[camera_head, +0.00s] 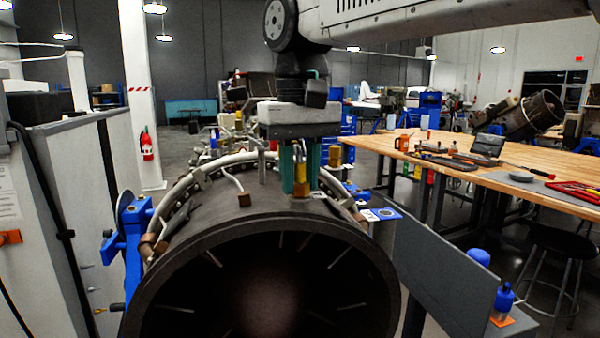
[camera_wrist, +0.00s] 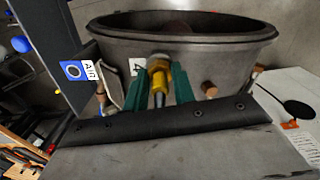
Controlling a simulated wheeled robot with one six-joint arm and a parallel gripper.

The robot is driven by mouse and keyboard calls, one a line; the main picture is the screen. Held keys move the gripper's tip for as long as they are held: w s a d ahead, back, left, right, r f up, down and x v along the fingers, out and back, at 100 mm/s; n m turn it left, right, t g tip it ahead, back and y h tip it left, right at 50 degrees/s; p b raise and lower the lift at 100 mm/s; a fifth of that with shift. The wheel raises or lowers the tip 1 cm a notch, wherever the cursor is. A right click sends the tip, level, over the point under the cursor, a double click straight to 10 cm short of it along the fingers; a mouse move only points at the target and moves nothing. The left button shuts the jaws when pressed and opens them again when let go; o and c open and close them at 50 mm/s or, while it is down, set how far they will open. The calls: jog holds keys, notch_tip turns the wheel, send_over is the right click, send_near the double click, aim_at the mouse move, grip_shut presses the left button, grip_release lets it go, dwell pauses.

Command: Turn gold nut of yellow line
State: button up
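The gold nut (camera_wrist: 160,65) is in the wrist view, at the top of the yellow line (camera_wrist: 158,82), near the rim of the dark turbine casing (camera_wrist: 185,35). My gripper (camera_wrist: 160,72) points at it, with one green finger on each side of the nut and line. Narrow gaps seem to show between the fingers and the yellow part, so the fingers look open around it. In the head view my gripper (camera_head: 300,186) hangs over the top of the casing (camera_head: 190,230), with the yellow part (camera_head: 301,180) between its fingers. Contact is hard to judge.
Pipes and another gold fitting (camera_head: 335,155) stand close around my fingers. A wooden workbench (camera_head: 520,170) with tools is at the right. A grey panel (camera_head: 440,270) stands at the casing's right.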

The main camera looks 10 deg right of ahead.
jog(key=o, duration=0.3)
notch_tip(320, 180, up, 8)
jog(key=shift+f, duration=0.1)
dwell(0.4)
jog(key=s+d+f+m, duration=0.1)
jog(key=s+d+f, duration=0.4)
jog(key=d+f, duration=0.15)
jog(key=s+d+f+m, duration=0.1)
jog(key=s+d+f, duration=0.45)
jog(key=d, duration=0.25)
jog(key=shift+m+t, duration=0.7)
jog(key=shift+m, duration=0.2)
jog(key=s+d+f, duration=0.2)
jog(key=s+f, duration=0.1)
jog(key=f, duration=0.2)
jog(key=s+d+f, duration=0.2)
jog(key=s+f, duration=0.1)
jog(key=f, duration=0.1)
jog(key=s+d+f, duration=0.2)
jog(key=s+f, duration=0.1)
jog(key=f, duration=0.2)
jog(key=shift+d+f, duration=0.1)
jog(key=shift+f, duration=0.2)
